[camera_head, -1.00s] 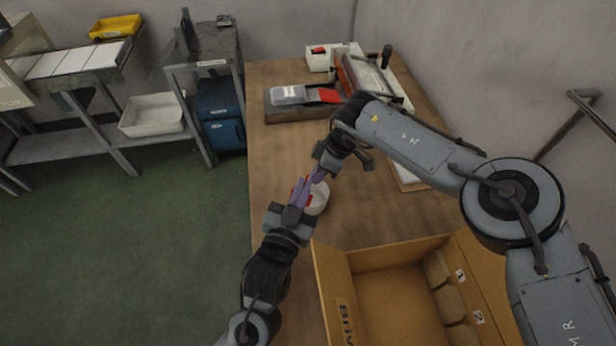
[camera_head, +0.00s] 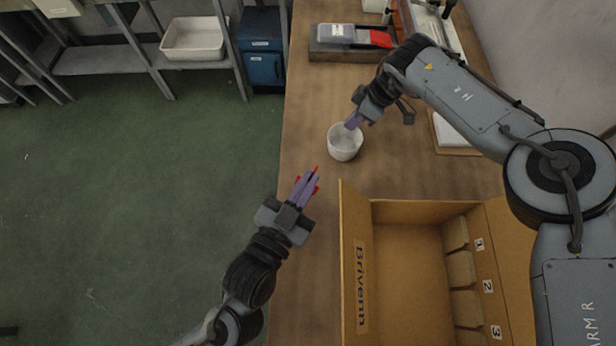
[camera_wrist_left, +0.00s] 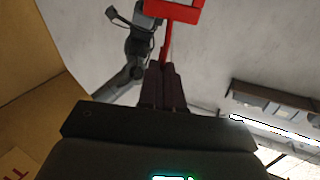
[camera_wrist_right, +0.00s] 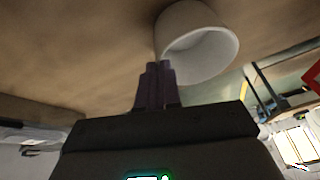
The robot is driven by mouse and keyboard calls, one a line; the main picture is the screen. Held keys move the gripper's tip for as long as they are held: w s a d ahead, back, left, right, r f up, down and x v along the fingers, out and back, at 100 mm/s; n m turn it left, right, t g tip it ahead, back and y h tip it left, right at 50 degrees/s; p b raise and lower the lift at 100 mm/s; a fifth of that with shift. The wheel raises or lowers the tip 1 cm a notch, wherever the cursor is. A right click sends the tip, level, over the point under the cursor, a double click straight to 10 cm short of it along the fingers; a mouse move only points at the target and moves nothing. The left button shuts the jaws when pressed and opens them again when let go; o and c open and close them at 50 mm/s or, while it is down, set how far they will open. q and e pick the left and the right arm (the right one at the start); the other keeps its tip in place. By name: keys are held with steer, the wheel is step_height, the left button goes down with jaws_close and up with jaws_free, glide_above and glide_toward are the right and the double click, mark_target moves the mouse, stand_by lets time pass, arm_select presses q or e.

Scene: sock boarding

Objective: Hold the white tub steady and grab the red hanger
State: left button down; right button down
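The white tub (camera_head: 345,146) stands upright on the wooden table, looking empty in the head view. My right gripper (camera_head: 354,121) has its fingers together at the tub's far rim and appears to pinch it. In the right wrist view the tub (camera_wrist_right: 205,50) meets those fingertips (camera_wrist_right: 160,66). My left gripper (camera_head: 306,184) is shut on the red hanger (camera_head: 315,170), apart from the tub, toward the table's left edge. In the left wrist view the hanger (camera_wrist_left: 167,42) rises from between the fingertips (camera_wrist_left: 163,68), with its frame partly cut off at the top.
An open cardboard box (camera_head: 357,270) with numbered compartments stands right of my left gripper. A grey tray (camera_head: 350,53) with a red item lies at the table's back. A blue cabinet (camera_head: 263,62) and a shelf with a white bin (camera_head: 194,40) are at the left, beyond green floor.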

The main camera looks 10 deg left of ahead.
steer(key=c, duration=1.3)
jaws_free()
steer(key=shift+o, duration=0.2)
